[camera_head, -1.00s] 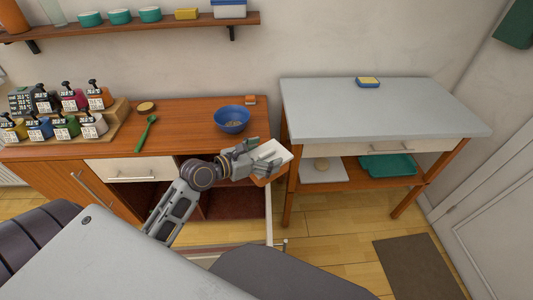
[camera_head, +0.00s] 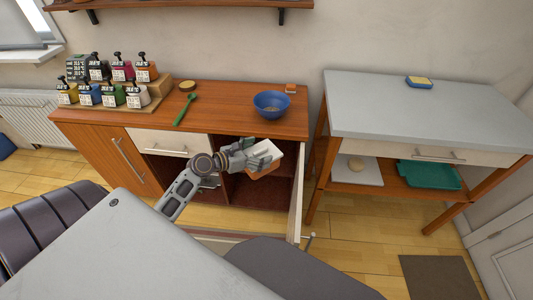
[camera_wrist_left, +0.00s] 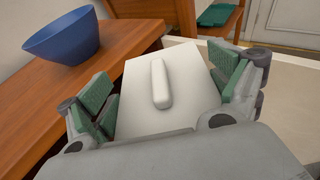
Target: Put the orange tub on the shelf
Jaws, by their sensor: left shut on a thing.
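The orange tub (camera_head: 262,172) has a white lid and is held in my left gripper (camera_head: 266,153). In the left wrist view the white lid (camera_wrist_left: 142,104) with its raised handle lies between the two green-padded fingers, and the tub's orange sides are hidden. In the head view the tub is in front of the cabinet's open compartment (camera_head: 258,194), below the countertop edge. A wooden wall shelf (camera_head: 190,4) shows only partly at the top edge. My right gripper is out of view.
A blue bowl (camera_head: 272,105) stands on the wooden countertop (camera_head: 225,95), close to the left gripper. The open cabinet door (camera_head: 297,195) stands to the right of the tub. A grey-topped table (camera_head: 400,110) with a lower shelf (camera_head: 400,188) stands farther right.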

